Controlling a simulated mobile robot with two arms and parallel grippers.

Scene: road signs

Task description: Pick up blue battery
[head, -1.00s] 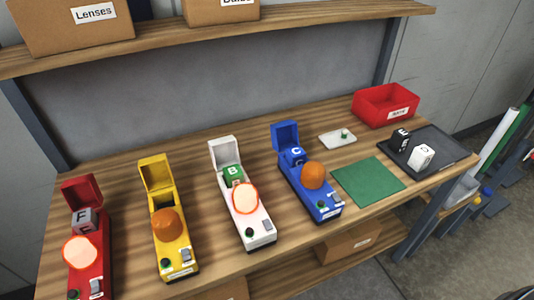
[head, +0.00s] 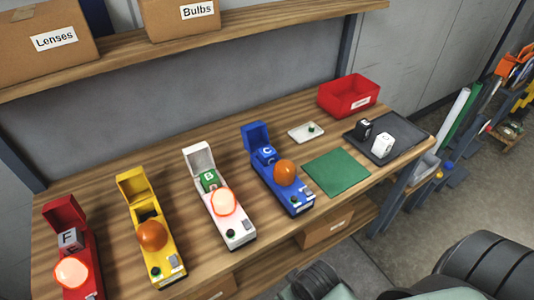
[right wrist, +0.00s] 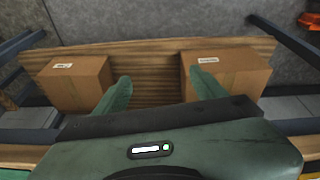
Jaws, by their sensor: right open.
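The blue battery (head: 266,155), a small cube with a white letter C, sits in the open compartment of the blue road light (head: 284,184), in front of its raised lid. An orange, unlit lamp is mounted in front of it. My right gripper (right wrist: 159,80) is open and empty in the right wrist view. Its two green fingers point toward a wooden shelf with cardboard boxes; the blue battery is not in that view. My left gripper is not in view.
White (head: 218,196), yellow (head: 150,228) and red (head: 71,246) lights stand to the left; the white and red lamps glow. A shelf (head: 250,39) hangs above.

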